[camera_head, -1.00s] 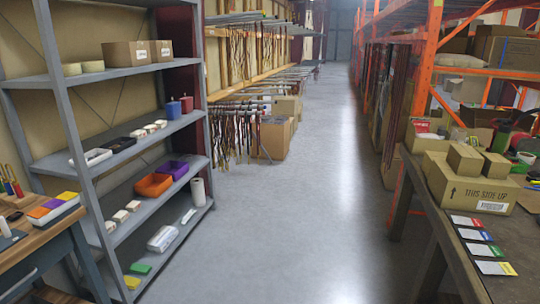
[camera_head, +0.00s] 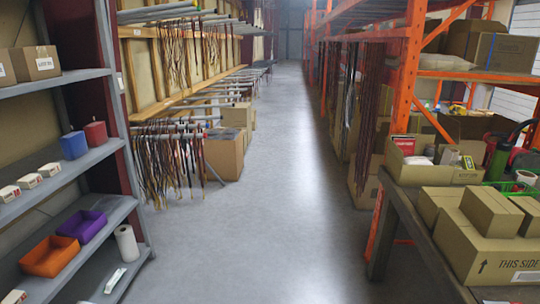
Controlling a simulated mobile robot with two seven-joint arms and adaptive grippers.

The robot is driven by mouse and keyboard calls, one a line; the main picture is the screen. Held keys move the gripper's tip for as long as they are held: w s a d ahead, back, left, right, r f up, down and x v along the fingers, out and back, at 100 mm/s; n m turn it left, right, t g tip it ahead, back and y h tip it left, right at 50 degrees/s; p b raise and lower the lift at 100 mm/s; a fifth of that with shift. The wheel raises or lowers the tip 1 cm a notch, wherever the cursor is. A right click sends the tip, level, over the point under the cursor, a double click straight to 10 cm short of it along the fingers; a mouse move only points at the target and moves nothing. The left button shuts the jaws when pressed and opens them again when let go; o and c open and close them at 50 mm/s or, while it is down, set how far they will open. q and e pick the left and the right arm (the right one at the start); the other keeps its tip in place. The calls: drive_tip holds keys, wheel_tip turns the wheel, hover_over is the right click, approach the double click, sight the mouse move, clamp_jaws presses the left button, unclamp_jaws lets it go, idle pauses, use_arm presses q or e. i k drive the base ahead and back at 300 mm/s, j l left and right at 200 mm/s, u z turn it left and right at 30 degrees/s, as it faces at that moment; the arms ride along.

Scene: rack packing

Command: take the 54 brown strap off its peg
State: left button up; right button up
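Many thin brown, dark and coloured straps (camera_head: 160,165) hang in a dense bunch from the lower row of grey pegs (camera_head: 190,123) on the left wall of the aisle. Lighter brown and tan straps (camera_head: 172,65) hang higher on the same wall, under an upper row of pegs (camera_head: 165,12). More long straps (camera_head: 368,105) hang on the right side of the aisle, by the orange rack. I cannot make out any number, so I cannot tell which strap is the 54 one. Neither of my grippers is in view.
The aisle floor (camera_head: 285,200) is clear. Cardboard boxes (camera_head: 225,155) stand beyond the left straps. A grey shelf (camera_head: 105,205) with an orange bin (camera_head: 50,257) and a purple bin (camera_head: 82,226) is near left. A bench (camera_head: 405,235) with boxes (camera_head: 490,225) is near right.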

sight(200, 168)
drive_tip(key=i+l+u, duration=0.15)
drive_tip(key=i+u, duration=0.15)
drive_tip(key=i, duration=0.25)
drive_tip(key=i+l+u, duration=0.3)
drive_tip(key=i, duration=0.25)
drive_tip(key=i+l+u, duration=0.35)
drive_tip(key=i, duration=0.2)
